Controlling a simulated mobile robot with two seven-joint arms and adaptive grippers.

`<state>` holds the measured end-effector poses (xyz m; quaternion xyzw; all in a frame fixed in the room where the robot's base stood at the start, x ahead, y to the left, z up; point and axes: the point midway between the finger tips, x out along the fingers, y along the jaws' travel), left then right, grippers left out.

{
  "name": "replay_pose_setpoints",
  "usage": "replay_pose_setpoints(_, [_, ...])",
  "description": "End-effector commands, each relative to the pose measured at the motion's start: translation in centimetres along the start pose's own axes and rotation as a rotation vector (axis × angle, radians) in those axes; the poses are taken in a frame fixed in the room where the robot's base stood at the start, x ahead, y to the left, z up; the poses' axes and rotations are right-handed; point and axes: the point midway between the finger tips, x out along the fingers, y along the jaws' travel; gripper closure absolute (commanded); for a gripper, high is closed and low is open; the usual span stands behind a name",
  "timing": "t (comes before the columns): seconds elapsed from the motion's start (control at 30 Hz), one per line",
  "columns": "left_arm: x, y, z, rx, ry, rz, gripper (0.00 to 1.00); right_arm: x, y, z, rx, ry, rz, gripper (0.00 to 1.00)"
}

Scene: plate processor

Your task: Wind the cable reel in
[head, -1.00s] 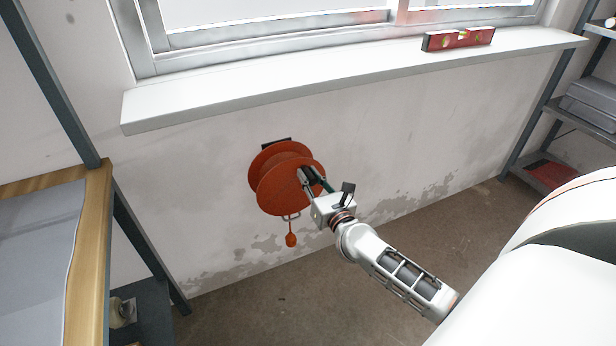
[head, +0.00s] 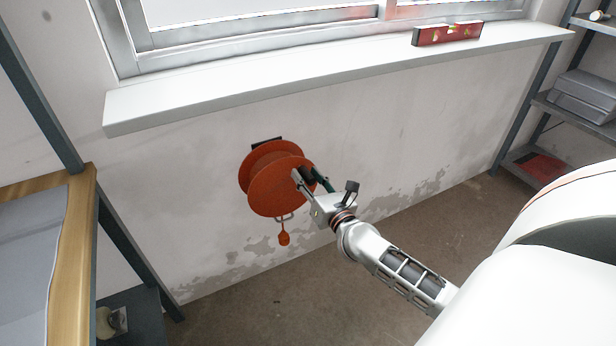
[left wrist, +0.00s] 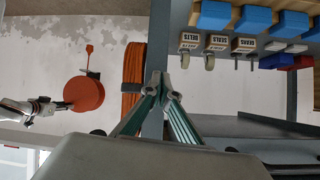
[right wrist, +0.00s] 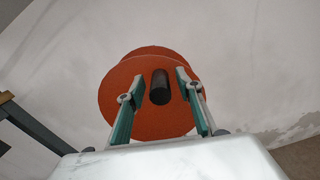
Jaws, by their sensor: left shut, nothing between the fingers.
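The cable reel (head: 272,192) is an orange spool mounted on the wall below the window sill. An orange plug (head: 284,239) hangs just below it. My right gripper (head: 307,176) is at the right part of the reel's front disc. In the right wrist view, the black crank handle (right wrist: 160,87) stands between the spread fingers of my right gripper (right wrist: 160,87), with a gap showing on each side. The reel also shows in the left wrist view (left wrist: 84,93). My left gripper (left wrist: 160,82) is shut and empty, away from the reel; it is out of the head view.
The window sill (head: 330,76) juts out above the reel and carries a red spirit level (head: 447,33). A wood-edged bench (head: 78,250) stands at left, a metal shelf (head: 530,125) at right. The left wrist view shows an orange coil (left wrist: 133,65) and blue bins (left wrist: 216,15).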

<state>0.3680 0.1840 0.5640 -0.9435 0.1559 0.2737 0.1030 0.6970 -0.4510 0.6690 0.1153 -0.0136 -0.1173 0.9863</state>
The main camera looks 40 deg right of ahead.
Motion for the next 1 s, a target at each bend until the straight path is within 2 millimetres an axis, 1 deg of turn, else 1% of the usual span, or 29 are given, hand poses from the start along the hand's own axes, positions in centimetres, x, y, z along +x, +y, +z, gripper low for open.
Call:
replay_pose_setpoints(0.17, [0.0, 0.0, -0.2, 0.001, 0.004, 0.000, 1.00, -1.9, 0.0, -0.2, 0.001, 0.003, 0.000, 0.65])
replay_pose_setpoints(0.4, [0.0, 0.0, -0.3, 0.002, 0.006, 0.001, 1.00, -6.8, -0.1, -0.2, 0.001, 0.004, -0.002, 0.65])
replay_pose_setpoints(0.5, [0.0, 0.0, -0.3, 0.003, 0.006, 0.001, 1.00, -8.6, -0.1, -0.2, 0.001, 0.004, -0.003, 0.65])
replay_pose_setpoints(0.6, [0.0, 0.0, -0.3, 0.003, 0.006, 0.001, 1.00, -10.1, -0.1, -0.1, -0.001, 0.002, -0.003, 0.65])
replay_pose_setpoints(0.7, [0.1, 0.0, -0.3, 0.003, 0.007, 0.001, 1.00, -11.1, -0.1, -0.1, -0.001, 0.002, -0.002, 0.65])
replay_pose_setpoints(0.8, [0.1, 0.0, -0.3, 0.003, 0.007, 0.001, 1.00, -11.7, -0.1, -0.1, 0.000, 0.002, -0.003, 0.65])
replay_pose_setpoints(1.0, [0.1, 0.0, -0.3, 0.003, 0.007, 0.001, 1.00, -11.9, -0.1, 0.0, -0.001, 0.000, -0.002, 0.65])
